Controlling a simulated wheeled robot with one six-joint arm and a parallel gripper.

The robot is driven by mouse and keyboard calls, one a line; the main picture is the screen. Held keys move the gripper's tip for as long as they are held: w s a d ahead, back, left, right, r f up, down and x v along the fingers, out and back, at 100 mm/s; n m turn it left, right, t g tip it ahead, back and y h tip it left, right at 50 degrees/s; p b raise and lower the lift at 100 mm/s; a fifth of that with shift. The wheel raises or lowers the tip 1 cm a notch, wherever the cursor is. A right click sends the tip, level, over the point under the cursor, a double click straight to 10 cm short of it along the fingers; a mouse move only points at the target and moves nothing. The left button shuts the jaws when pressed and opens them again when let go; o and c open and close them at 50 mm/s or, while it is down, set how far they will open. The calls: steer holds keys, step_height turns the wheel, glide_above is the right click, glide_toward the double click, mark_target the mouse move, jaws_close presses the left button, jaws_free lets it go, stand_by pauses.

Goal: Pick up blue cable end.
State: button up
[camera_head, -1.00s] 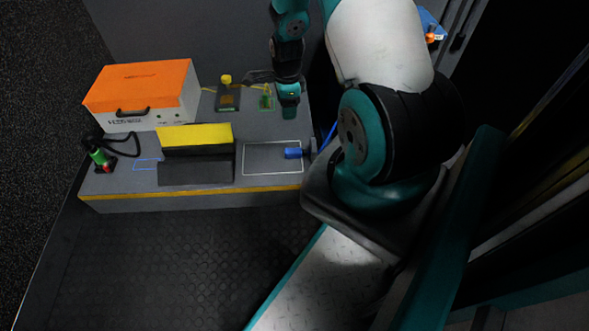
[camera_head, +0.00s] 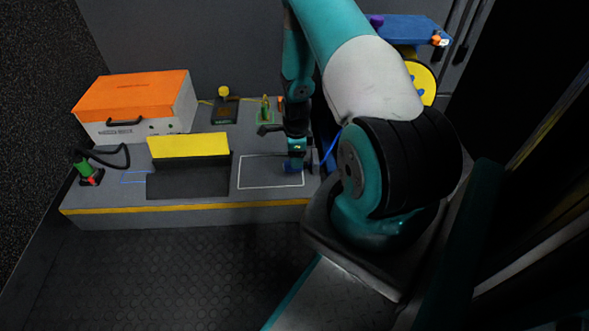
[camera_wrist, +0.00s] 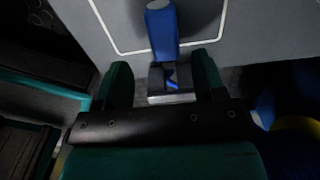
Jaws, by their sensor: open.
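The blue cable end (camera_head: 288,168) lies at the right end of the white-outlined rectangle on the grey bench, partly hidden by my gripper (camera_head: 296,160). In the wrist view, the blue cable end (camera_wrist: 162,35) points up the picture, with a pale tip. A grey block-like part with blue inside sits at its near end. My gripper (camera_wrist: 162,68) is open, one finger on each side of this near end, with gaps visible on both sides. I cannot tell its exact height over the bench. A blue cable (camera_head: 331,147) rises to the right of the gripper.
A black block with a yellow top (camera_head: 188,146) stands left of the white outline. An orange-lidded case (camera_head: 135,101) is at the back left, a green-and-black handset (camera_head: 86,170) at the left edge. Small devices (camera_head: 225,108) stand behind. The outlined area's middle is clear.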

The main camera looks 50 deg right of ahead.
steer(key=f+b, duration=0.4)
steer(key=f, duration=0.1)
steer(key=shift+w+d, duration=0.15)
steer(key=shift+d, duration=0.05)
steer(key=shift+r, duration=0.1)
steer(key=c, duration=1.1)
steer(key=shift+o, duration=0.2)
